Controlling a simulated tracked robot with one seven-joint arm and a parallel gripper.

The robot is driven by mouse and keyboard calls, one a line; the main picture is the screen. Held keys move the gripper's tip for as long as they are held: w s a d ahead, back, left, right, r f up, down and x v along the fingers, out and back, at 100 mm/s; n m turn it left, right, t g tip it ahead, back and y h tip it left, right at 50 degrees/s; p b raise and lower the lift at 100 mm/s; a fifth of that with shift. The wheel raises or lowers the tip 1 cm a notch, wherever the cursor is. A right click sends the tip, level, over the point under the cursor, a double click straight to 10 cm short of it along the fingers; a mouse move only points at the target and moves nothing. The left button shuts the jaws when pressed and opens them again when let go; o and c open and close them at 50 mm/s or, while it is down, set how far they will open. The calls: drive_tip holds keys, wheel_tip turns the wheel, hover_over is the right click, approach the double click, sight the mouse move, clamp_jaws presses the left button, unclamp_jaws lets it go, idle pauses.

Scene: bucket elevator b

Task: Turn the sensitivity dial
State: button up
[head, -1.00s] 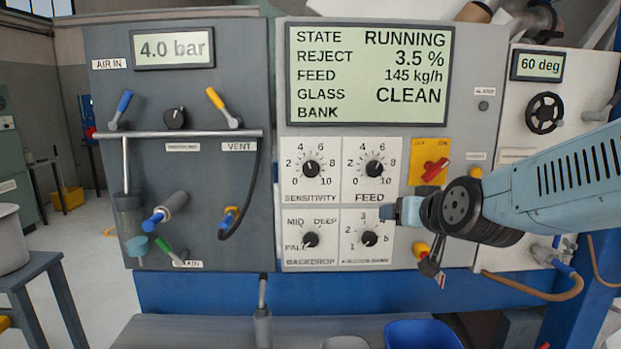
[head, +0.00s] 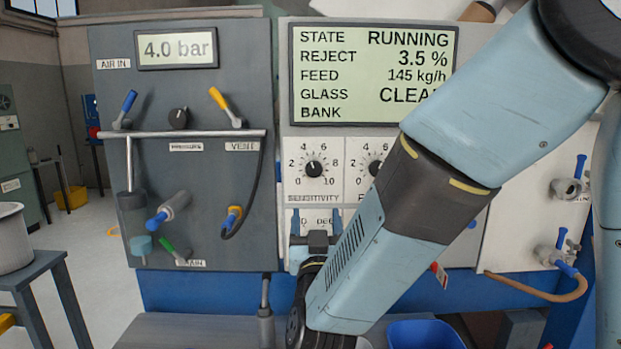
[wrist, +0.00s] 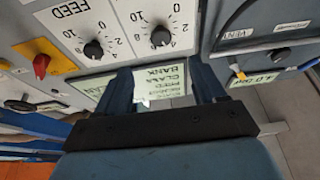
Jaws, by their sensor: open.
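The sensitivity dial (head: 313,168) is a round black knob on a white plate marked 0 to 10, on the grey control panel under the big display. It is uncovered in the head view, and its exact setting is too small to read. It also shows upside down in the wrist view (wrist: 160,37), beyond the space between my fingers. My gripper (head: 316,226) is open and empty, with its fingers pointing up, below the dial in the head view. In the wrist view, the two blue fingers (wrist: 166,84) stand wide apart, not touching the dial.
The feed dial (head: 375,168) sits just right of the sensitivity dial, partly behind my arm. My gripper covers most of the lower dials. A red switch on a yellow plate (wrist: 41,65) shows in the wrist view. A grey panel with valves (head: 190,90) stands on the left.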

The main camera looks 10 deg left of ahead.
sight(313, 172)
drive_tip(key=x, duration=1.3)
drive_tip(key=shift+w+a+r, duration=0.1)
drive_tip(key=shift+w+r, duration=0.05)
drive_tip(key=shift+w, duration=0.05)
drive_tip(key=c, duration=1)
drive_tip(key=shift+s+a+r, duration=0.1)
drive_tip(key=shift+s+a, duration=0.1)
drive_tip(key=shift+a, duration=0.2)
drive_tip(key=shift+d, duration=0.15)
drive_tip(key=shift+c, duration=0.4)
drive_tip(key=shift+w+d, duration=0.15)
drive_tip(key=shift+m, duration=0.3)
